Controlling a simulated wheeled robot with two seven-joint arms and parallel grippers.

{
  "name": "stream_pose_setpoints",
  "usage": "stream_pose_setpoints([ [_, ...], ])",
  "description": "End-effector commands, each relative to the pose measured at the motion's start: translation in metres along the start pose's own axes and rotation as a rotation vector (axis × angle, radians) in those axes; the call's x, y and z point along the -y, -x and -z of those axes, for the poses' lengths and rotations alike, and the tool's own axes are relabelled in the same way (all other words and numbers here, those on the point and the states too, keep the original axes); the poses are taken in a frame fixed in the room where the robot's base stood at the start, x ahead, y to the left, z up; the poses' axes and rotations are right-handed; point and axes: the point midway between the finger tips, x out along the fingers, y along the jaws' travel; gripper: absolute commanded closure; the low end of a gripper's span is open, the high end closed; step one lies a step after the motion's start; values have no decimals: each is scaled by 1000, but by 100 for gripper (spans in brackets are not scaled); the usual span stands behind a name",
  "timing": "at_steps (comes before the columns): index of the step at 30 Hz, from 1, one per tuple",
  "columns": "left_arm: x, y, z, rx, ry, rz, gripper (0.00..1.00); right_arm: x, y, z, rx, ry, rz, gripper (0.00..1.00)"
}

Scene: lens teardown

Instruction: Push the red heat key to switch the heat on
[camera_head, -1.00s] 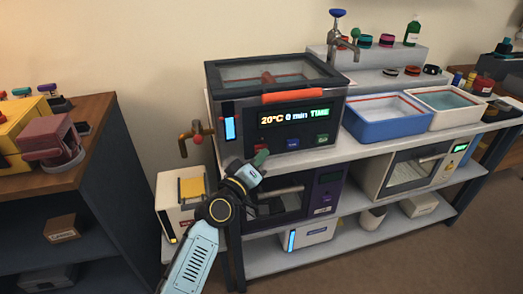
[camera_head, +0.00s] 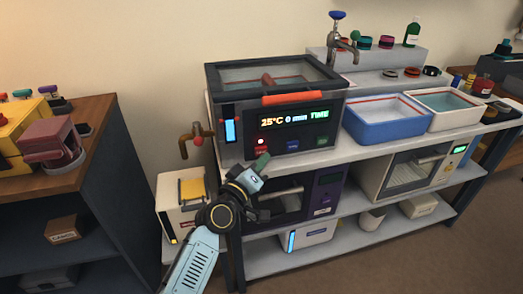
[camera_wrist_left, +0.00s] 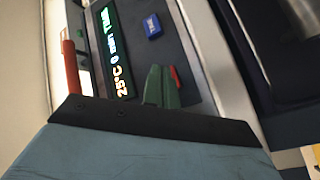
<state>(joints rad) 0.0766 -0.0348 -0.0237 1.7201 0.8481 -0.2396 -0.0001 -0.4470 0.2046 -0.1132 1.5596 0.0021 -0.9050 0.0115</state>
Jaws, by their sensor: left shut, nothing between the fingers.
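The heating bath (camera_head: 240,152) stands on the bench top with its display (camera_head: 290,118) lit, reading 25°C, 0 min, TIME. My left gripper (camera_head: 262,161) has green fingertips, is shut and empty, and is just in front of and below the red key. In the left wrist view the shut fingertips (camera_wrist_left: 160,86) partly cover the red key (camera_wrist_left: 175,76); contact cannot be told. My right gripper is not in view.
A blue key (camera_head: 293,145) and a green key (camera_head: 321,138) sit right of the red one. A brass tap (camera_head: 196,140) sticks out left of the bath. Blue (camera_head: 384,138) and white (camera_head: 440,122) trays stand to the right. A dark oven is on the shelf below.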

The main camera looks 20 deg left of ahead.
Motion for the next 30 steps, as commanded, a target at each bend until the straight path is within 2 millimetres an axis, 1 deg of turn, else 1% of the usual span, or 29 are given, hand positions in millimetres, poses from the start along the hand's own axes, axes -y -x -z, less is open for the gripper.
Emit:
stream_pose_setpoints([
  [12, -3, 4, -3, 1, 1, 0, 100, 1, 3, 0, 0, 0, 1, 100],
  [24, -23, 30, -22, 1, 1, 0, 100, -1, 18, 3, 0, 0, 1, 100],
  [30, -27, 37, -26, 0, 1, 0, 100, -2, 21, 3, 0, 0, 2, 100],
])
